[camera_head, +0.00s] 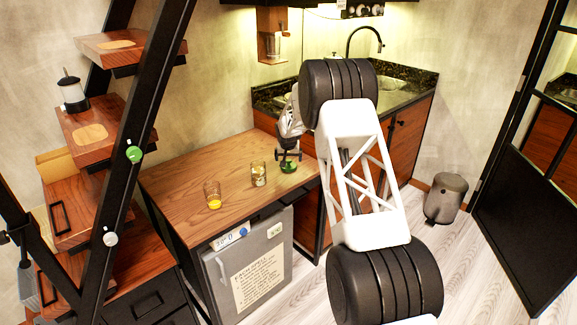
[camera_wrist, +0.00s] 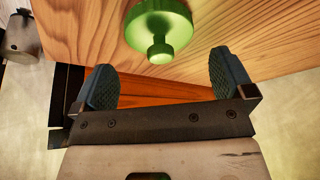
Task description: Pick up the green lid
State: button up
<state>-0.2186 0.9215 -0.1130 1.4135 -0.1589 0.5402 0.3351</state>
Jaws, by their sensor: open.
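The green lid (camera_wrist: 158,30), a round disc with a small knob, lies on the wooden tabletop in the wrist view. In the head view the lid (camera_head: 288,167) is small and sits right under my gripper (camera_head: 288,156), near the table's back right part. My gripper (camera_wrist: 164,80) is open and empty, its two dark padded fingers spread wide. In the wrist view the lid appears beyond the fingertips, roughly centred between them, with no visible contact. The knob points toward the gripper. The exact height gap cannot be told.
Two glasses stand left of the lid: one with yellow contents (camera_head: 213,196) and one paler (camera_head: 258,174). The wooden table (camera_head: 180,185) is otherwise mostly clear. A counter (camera_head: 405,90) with a sink is behind; a bin (camera_head: 446,198) stands on the floor at right.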

aim_at(289, 160)
jog(key=shift+x, duration=2.15)
jog(key=c, duration=0.8)
jog(key=shift+r, duration=0.2)
jog(key=shift+r, duration=1.7)
jog(key=s+d, duration=0.1)
jog(key=s, duration=0.4)
jog(key=s+d, duration=0.1)
jog(key=s, duration=0.4)
jog(key=s+d+r, duration=0.1)
jog(key=s, duration=0.4)
jog(key=shift+s+d+r, duration=0.1)
jog(key=shift+s+r, duration=0.05)
jog(key=shift+s, duration=0.2)
